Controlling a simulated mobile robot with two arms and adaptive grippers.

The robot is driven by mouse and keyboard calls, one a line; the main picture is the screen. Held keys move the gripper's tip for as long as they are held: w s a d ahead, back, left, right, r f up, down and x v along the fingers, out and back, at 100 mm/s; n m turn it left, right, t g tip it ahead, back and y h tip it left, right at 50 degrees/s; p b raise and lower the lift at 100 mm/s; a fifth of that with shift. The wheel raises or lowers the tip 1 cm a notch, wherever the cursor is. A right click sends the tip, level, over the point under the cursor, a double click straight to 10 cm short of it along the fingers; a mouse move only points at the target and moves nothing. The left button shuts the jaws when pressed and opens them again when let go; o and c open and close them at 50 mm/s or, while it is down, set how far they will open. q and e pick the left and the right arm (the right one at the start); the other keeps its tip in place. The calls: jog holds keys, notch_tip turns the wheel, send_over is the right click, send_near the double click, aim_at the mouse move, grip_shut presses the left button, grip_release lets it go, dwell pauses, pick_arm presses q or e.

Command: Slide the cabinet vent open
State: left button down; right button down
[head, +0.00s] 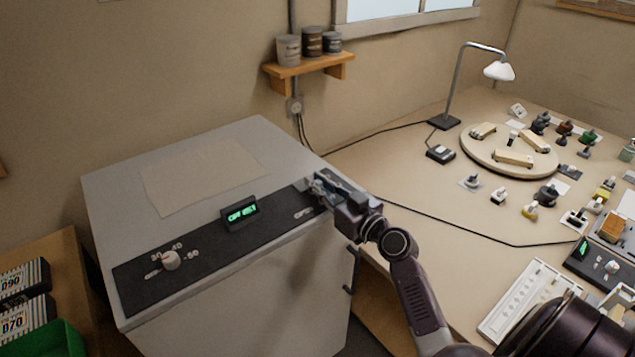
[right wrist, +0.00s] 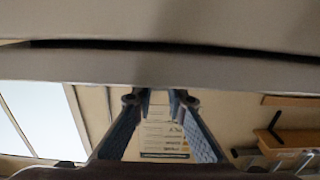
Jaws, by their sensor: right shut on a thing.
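The grey cabinet (head: 190,178) stands at the left with a dark control strip (head: 190,248) along its top front edge. The strip carries a lit green display (head: 241,213) and a white knob (head: 170,260) on a marked scale. A light slot or marking (head: 303,213) lies near the strip's right end, where the vent control seems to be. My right gripper (head: 316,187) is at that end, shut on a small part that its fingers hide. In the right wrist view its fingers (right wrist: 160,98) meet a pale cabinet edge (right wrist: 75,67). My left gripper is out of view.
A workbench (head: 390,165) to the right holds a round board (head: 485,160), a lamp (head: 500,70) and many small parts. A shelf (head: 310,70) with cans hangs on the wall. A green bin (head: 55,342) stands at lower left. A sheet (head: 200,172) lies on the cabinet top.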

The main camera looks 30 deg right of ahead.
aim_at(293, 204)
jog(key=a, duration=0.2)
jog(key=a+p, duration=0.1)
jog(key=a, duration=0.4)
jog(key=shift+s+a, duration=0.2)
jog(key=shift+s, duration=0.1)
jog(key=shift+d+f, duration=0.1)
jog(key=c, duration=1.9)
grip_release()
jog(key=shift+a, duration=0.2)
jog(key=shift+d, duration=0.1)
